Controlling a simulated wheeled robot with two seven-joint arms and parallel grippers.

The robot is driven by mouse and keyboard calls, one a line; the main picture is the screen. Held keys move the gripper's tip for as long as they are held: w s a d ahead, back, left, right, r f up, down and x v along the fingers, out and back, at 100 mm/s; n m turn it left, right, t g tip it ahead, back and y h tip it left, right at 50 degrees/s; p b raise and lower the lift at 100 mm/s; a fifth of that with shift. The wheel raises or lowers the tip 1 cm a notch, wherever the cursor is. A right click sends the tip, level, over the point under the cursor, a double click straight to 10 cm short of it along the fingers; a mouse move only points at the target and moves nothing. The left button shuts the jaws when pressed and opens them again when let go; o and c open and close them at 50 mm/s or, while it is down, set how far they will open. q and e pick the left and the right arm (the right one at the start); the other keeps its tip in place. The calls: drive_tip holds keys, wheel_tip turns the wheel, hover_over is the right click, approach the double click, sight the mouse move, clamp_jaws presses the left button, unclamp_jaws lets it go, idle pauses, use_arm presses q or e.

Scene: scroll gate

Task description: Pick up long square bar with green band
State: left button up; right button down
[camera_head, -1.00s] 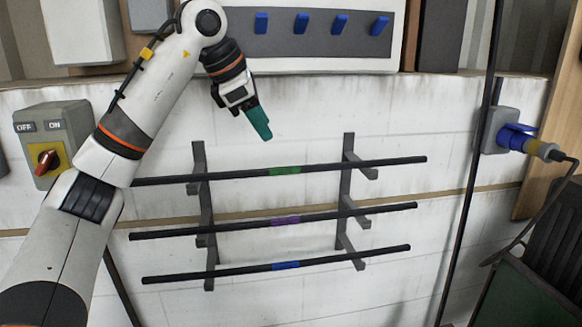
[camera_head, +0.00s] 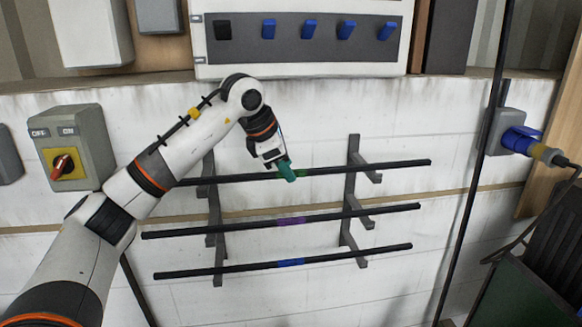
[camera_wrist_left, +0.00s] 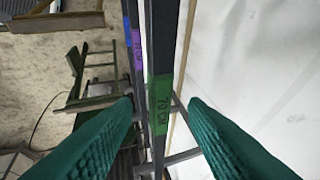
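The long dark square bar with the green band (camera_head: 370,167) lies on the top pegs of the wall rack. My left gripper (camera_head: 288,173) is in front of its green band and hides part of it in the head view. In the left wrist view the green band (camera_wrist_left: 160,103), marked "70 CM", shows between the two teal fingers of my left gripper (camera_wrist_left: 160,115). The fingers stand apart with a gap on each side of the bar, so the gripper is open. My right gripper is not in view.
A bar with a purple band (camera_head: 380,211) and one with a blue band (camera_head: 380,251) lie on the lower pegs. The rack's right upright (camera_head: 350,190) is near. A switch box (camera_head: 75,150) is at left, and a blue plug (camera_head: 520,138) at right.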

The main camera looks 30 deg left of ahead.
use_arm(q)
drive_tip(key=shift+w+f, duration=0.1)
drive_tip(key=shift+f, duration=0.1)
clamp_jaws()
drive_tip(key=shift+s+d+f, duration=0.1)
drive_tip(key=shift+s, duration=0.1)
idle(1.0)
